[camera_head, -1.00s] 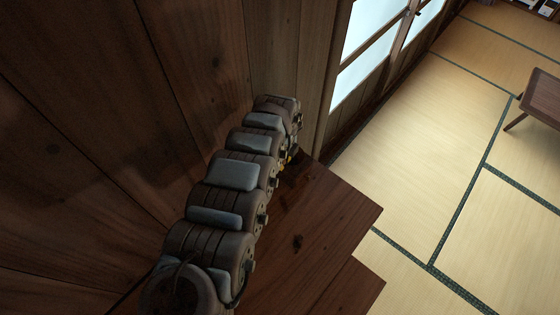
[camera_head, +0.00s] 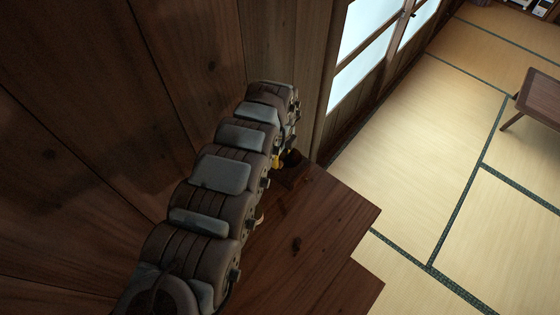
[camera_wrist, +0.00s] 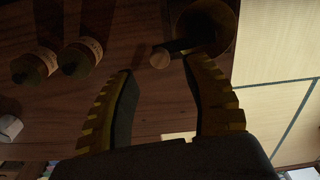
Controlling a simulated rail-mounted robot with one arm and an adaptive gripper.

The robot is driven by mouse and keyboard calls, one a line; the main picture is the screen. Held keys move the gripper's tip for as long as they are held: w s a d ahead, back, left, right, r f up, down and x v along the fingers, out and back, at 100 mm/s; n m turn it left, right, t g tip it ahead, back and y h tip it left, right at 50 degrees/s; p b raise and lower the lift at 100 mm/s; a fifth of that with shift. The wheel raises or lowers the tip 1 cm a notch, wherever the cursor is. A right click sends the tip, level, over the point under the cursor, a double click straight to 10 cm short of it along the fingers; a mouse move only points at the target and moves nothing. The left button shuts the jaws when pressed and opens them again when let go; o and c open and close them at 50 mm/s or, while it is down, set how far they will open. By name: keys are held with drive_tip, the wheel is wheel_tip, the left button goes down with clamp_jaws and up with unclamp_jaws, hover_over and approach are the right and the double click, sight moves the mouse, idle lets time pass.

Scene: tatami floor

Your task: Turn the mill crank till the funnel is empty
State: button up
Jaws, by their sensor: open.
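The mill shows at the top right of the wrist view, with its dark round bowl-like funnel (camera_wrist: 213,22); I cannot tell what is inside it. A dark crank arm (camera_wrist: 184,44) reaches left from it to a round light-wood knob (camera_wrist: 160,58). My gripper (camera_wrist: 157,72) is open, its yellow, dark-padded fingers on either side of and just short of the knob; nothing is held. In the head view my arm hides most of the gripper; a bit of yellow shows near a dark wooden block (camera_head: 293,169), probably part of the mill.
Two labelled jars (camera_wrist: 35,66) (camera_wrist: 80,57) stand left of the mill in the wrist view. The stepped wooden surface (camera_head: 320,215) has bare room at its right. A wooden wall (camera_head: 200,60) stands close behind my arm. A low table (camera_head: 540,98) stands on the tatami.

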sight(280, 163)
wheel_tip(280, 163, up, 7)
drive_tip(key=shift+f, duration=0.15)
